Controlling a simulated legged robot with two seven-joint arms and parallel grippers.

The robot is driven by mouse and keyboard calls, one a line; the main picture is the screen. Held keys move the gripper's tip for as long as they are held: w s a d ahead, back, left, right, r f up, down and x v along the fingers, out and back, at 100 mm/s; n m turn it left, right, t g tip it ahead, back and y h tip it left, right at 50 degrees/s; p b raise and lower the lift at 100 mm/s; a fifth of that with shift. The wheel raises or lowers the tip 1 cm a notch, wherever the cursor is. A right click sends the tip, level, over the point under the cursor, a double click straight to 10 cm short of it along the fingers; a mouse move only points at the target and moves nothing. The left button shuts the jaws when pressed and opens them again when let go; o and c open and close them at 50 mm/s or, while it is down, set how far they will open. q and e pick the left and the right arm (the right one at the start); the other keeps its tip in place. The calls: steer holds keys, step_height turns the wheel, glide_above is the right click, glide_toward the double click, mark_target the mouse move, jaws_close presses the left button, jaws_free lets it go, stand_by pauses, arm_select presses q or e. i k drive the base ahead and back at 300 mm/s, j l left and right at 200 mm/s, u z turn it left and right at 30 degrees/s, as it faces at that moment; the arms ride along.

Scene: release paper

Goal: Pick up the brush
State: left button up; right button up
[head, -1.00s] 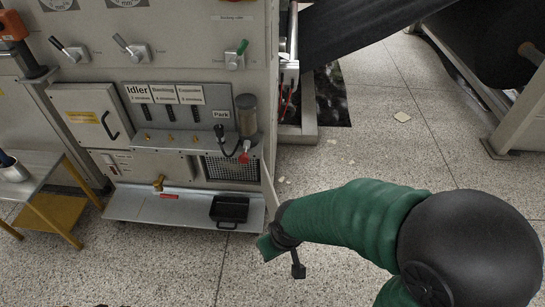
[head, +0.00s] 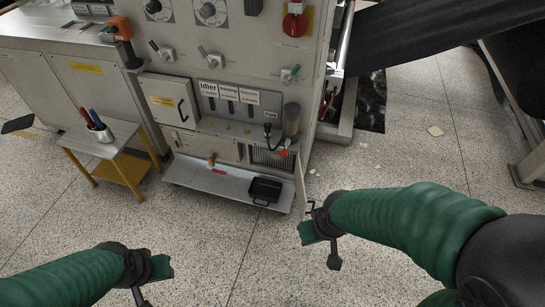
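No brush can be made out for certain. A light cup (head: 101,135) on a small table at the left holds a red-handled and a blue-handled tool (head: 95,117), whose lower ends are hidden. My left gripper (head: 152,280) is low in front, at the bottom edge, well short of the small table. My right gripper (head: 317,232) is over the floor, right of the machine's low shelf. Both seem empty, but their fingers are too unclear to tell open from shut.
The small table (head: 117,153) has yellow legs. A grey machine (head: 230,75) fills the back. Its low shelf (head: 210,181) carries a black tray (head: 265,190). A black sheet (head: 420,35) slopes at the upper right. The speckled floor in front is clear.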

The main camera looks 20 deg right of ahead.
mark_target(94, 117)
steer(key=i+u, duration=0.5)
steer(key=i, duration=0.15)
steer(key=i+l+u, duration=0.1)
steer(key=i+u, duration=0.35)
steer(key=i, duration=0.15)
